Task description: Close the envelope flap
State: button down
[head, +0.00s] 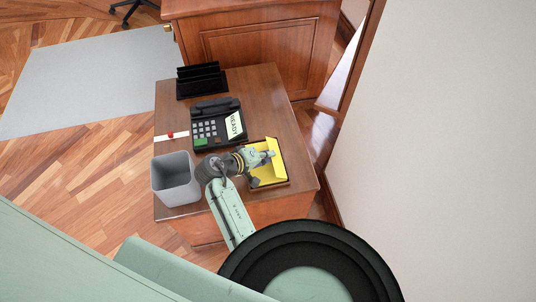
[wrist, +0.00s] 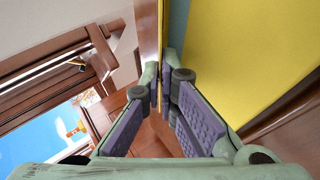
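The yellow envelope (head: 268,176) lies on the desk near its right front corner, with a dark border around it. My gripper (head: 268,155) is over its upper part and hides some of it. In the wrist view a broad yellow face (wrist: 245,50) fills the upper right. A thin upright yellow-and-brown edge (wrist: 161,25) runs down to the fingertips. My gripper's fingers (wrist: 160,75) stand apart at their bases and come close together at the tips, one on each side of that edge. I cannot tell whether the tips press on it.
On the desk (head: 262,95) stand a black telephone (head: 215,125), a black file rack (head: 200,81) behind it and a grey bin (head: 176,180) at the left front. A red-and-white item (head: 170,135) lies at the left edge. A wall (head: 450,150) rises to the right.

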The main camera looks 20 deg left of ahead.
dwell(0.3)
jog(key=shift+s+a+f+t+h+b, duration=0.1)
jog(key=shift+a+f+t+h+b, duration=0.05)
jog(key=shift+f+t+h+b, duration=0.45)
jog(key=shift+r, duration=0.25)
jog(key=c, duration=2.3)
grip_release()
jog(key=shift+o, duration=0.7)
jog(key=v, duration=1.2)
